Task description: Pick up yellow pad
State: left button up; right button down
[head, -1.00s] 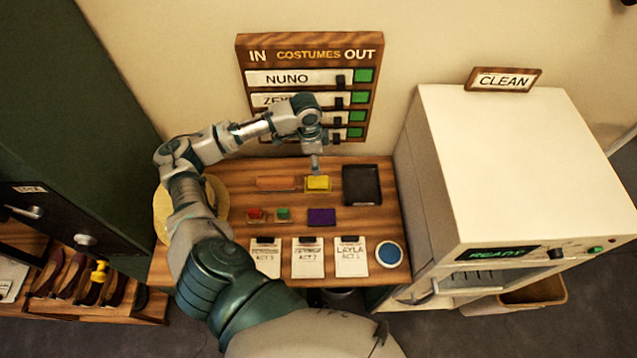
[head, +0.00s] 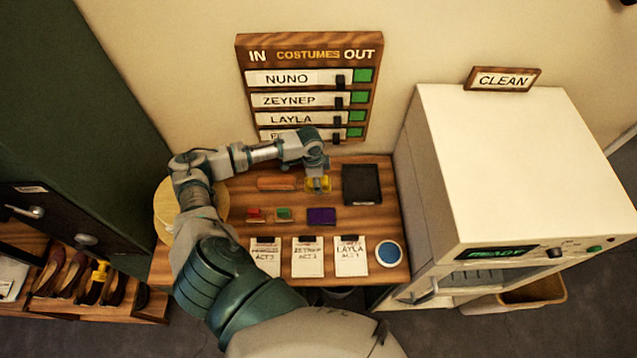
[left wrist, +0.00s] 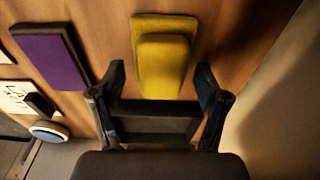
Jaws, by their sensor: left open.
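The yellow pad (head: 326,184) lies at the back of the wooden table, partly hidden under my left gripper in the head view. In the left wrist view the yellow pad (left wrist: 165,60) shows a wide base with a smaller raised block on top. My left gripper (head: 318,180) is low over the pad. In the left wrist view its two fingers (left wrist: 160,80) are open and apart, pointing at the pad, with nothing held between them. I cannot tell whether the fingers touch the pad. My right gripper is in neither view.
A purple pad (head: 321,216), a red pad (head: 256,214) and a green pad (head: 284,214) lie nearer the front. An orange block (head: 276,183) is left of the yellow pad, a dark tray (head: 361,184) right. The wall board (head: 310,85) stands close behind.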

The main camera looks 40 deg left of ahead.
pick_arm(q)
jog(key=shift+s+a, duration=0.1)
jog(key=shift+a, duration=0.25)
jog(key=c, duration=1.2)
jog(key=shift+c, duration=0.2)
notch_tip(320, 180, up, 10)
jog(key=shift+d, duration=0.1)
